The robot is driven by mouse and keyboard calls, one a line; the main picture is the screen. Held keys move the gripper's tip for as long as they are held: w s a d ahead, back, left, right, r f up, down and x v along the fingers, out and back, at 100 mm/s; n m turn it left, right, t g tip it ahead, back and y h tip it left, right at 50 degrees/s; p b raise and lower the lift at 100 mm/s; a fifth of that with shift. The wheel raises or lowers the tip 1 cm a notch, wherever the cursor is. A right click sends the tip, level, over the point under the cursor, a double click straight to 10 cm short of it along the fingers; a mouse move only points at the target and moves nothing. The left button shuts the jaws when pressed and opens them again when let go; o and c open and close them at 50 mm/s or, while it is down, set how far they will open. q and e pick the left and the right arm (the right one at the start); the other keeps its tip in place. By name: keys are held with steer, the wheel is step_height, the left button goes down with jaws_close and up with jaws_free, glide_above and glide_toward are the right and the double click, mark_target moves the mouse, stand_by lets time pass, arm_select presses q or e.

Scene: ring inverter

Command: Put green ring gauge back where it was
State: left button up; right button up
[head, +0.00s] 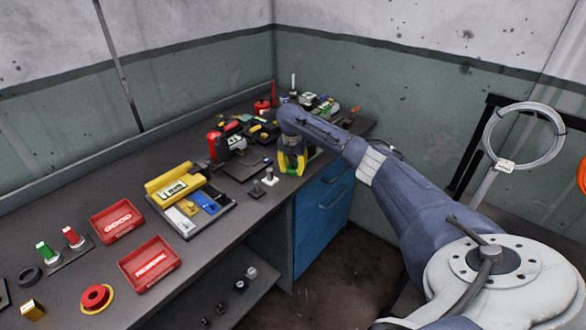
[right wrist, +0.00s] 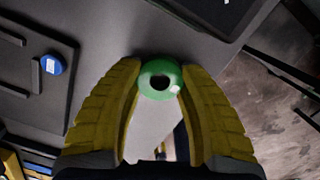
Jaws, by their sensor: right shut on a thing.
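The green ring gauge (right wrist: 160,80) is between the yellow fingertips of my right gripper (right wrist: 160,88) in the right wrist view. The gripper is shut on it, and the ring's dark centre hole faces the camera. In the head view my right gripper (head: 292,163) hangs at the front edge of the bench, with a bit of green ring (head: 291,172) showing between the fingers. I cannot tell whether the ring touches the bench. My left gripper is not in view.
Two small posts (head: 269,177) stand just left of my right gripper. A yellow block (head: 172,183) with a gauge tray, a red GOOD tray (head: 117,220) and a red REWORK tray (head: 150,262) lie further left. Green and red handled gauges (head: 46,251) stand at far left.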

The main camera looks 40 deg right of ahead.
mark_target(292, 170)
steer(key=o, duration=1.2)
steer(key=shift+f, duration=0.1)
steer(key=shift+o, duration=0.2)
step_height(292, 170, up, 12)
steer(key=shift+s+a, duration=0.4)
steer(key=shift+a, duration=0.05)
